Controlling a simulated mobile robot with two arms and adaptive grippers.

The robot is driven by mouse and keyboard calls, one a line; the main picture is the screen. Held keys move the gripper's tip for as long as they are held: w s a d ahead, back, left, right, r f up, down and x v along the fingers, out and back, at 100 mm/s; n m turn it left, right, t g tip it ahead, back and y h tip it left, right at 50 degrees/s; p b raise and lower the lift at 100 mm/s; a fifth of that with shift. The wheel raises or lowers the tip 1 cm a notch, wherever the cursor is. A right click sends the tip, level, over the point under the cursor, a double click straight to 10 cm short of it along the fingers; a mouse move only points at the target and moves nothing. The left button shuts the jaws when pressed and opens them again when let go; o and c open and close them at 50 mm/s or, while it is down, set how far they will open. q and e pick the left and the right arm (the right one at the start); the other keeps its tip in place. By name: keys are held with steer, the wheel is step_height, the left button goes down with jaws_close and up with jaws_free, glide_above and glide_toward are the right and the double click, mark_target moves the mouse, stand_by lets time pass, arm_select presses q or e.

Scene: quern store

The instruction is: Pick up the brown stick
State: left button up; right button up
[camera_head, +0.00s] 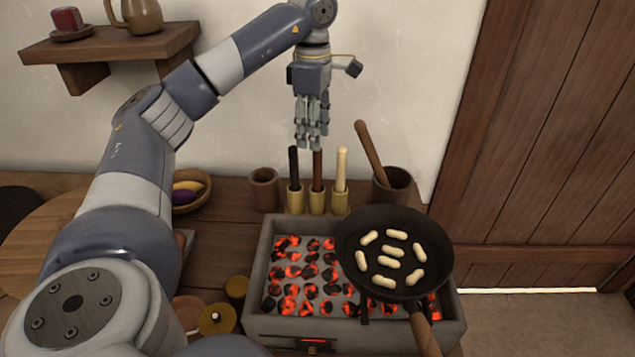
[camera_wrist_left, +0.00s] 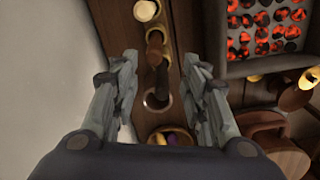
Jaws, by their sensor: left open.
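The brown stick (camera_head: 317,171) stands upright in the middle one of three small yellowish holders (camera_head: 317,201). A black stick (camera_head: 294,168) stands to its left and a cream stick (camera_head: 341,170) to its right. My left gripper (camera_head: 312,143) is open, pointing down just above the brown stick's top. In the left wrist view the open fingers (camera_wrist_left: 160,80) straddle the row of sticks, with the cream stick (camera_wrist_left: 146,10) at the top and the brown stick (camera_wrist_left: 155,40) below it. My right gripper is not in view.
A brazier of glowing coals (camera_head: 262,290) stands in front of the holders, with a black pan (camera_head: 352,228) of pale pieces on it. A cup (camera_head: 265,190) is left of the holders; a pot with a wooden pestle (camera_head: 370,152) is right. A wall shelf (camera_head: 110,47) is at upper left.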

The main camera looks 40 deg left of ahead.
mark_target(317, 163)
arm_select(q)
step_height(317, 163, down, 4)
steer(key=shift+r+b, duration=0.1)
steer(key=shift+b, duration=0.25)
steer(key=f, duration=0.2)
steer(key=w+f+b, duration=0.1)
steer(key=f, duration=0.1)
steer(key=shift+d+f, duration=0.1)
steer(key=shift+f, duration=0.6)
jaws_close()
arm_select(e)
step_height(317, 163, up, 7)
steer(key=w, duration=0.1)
